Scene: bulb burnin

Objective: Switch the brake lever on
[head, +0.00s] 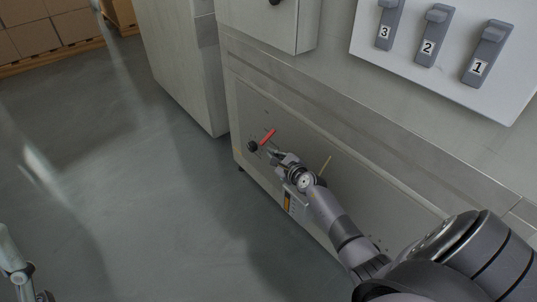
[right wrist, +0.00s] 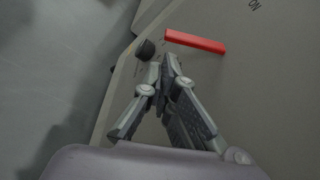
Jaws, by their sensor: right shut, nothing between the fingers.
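The brake lever (head: 268,136) is a red bar on the low front panel of the grey cabinet, with a dark round hub (head: 252,146) at its lower left end. In the right wrist view the red lever (right wrist: 195,42) lies just beyond the fingertips, with the dark hub (right wrist: 146,49) to its left. An "ON" marking (right wrist: 254,5) shows on the panel, up and right of the lever. My right gripper (head: 272,152) is shut and empty, close to the lever; contact cannot be told. Part of my left arm (head: 15,268) shows at the lower left; its finger state is unclear.
A sloped panel (head: 412,62) with grey switches numbered 1, 2 and 3 is at the upper right. Another grey cabinet (head: 180,65) stands to the left. Boxes (head: 45,38) are far back. The floor at left is clear.

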